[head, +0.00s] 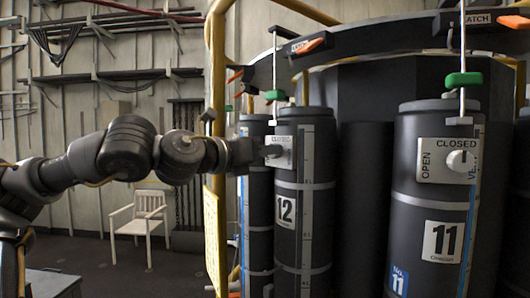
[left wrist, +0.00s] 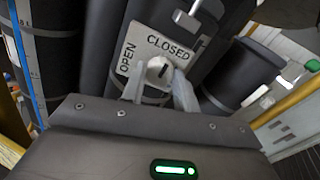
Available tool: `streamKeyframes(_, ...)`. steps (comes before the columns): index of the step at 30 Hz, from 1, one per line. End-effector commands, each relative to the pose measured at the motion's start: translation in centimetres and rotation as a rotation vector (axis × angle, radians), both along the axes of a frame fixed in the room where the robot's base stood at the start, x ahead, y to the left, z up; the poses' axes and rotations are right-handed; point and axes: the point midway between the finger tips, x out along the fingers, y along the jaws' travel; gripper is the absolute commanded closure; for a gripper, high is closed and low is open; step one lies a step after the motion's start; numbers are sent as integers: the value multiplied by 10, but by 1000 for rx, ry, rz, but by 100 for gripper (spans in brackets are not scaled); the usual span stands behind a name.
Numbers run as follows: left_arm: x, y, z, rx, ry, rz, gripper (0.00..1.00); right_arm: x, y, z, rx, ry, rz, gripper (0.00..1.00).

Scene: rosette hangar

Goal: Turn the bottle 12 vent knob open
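Bottle 12 (head: 287,240) is a dark cylinder with a white "12" label. Its vent plate (head: 286,143) is partly hidden behind my left gripper (head: 271,152). In the left wrist view the plate (left wrist: 136,38) reads CLOSED along the top and OPEN along the left side. The round silver vent knob (left wrist: 160,70) has a dark mark pointing roughly toward CLOSED. My left gripper (left wrist: 158,88) is open, with one finger on each side of the knob; whether either finger touches it is unclear. My right gripper is not in view.
Bottle 11 (head: 410,215), with its own vent knob (head: 461,160), stands to the right. A yellow post (head: 217,70) rises just left of bottle 12, near my forearm. Orange latch handles (head: 312,46) and green-handled rods (head: 275,95) hang above. A white chair (head: 140,222) stands behind.

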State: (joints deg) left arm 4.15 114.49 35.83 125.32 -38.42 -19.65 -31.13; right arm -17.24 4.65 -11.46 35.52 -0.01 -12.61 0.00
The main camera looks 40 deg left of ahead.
Motion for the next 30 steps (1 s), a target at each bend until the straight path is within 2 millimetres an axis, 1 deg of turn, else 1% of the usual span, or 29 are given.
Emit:
streamKeyframes(1, 0, 0, 0, 0, 0, 1, 79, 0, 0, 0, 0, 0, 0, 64)
streamKeyframes(4, 0, 0, 0, 0, 0, 1, 92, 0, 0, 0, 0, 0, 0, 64)
streamKeyframes(11, 0, 1, -1, -18, 4, 2, 93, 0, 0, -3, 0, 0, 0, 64)
streamKeyframes(17, 0, 1, -3, -97, 15, 3, 93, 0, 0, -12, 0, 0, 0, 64)
streamKeyframes(23, 0, 1, -4, -252, 35, 2, 93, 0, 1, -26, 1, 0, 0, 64)
streamKeyframes(30, 0, 0, -4, -477, 65, 1, 93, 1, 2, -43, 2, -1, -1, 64)
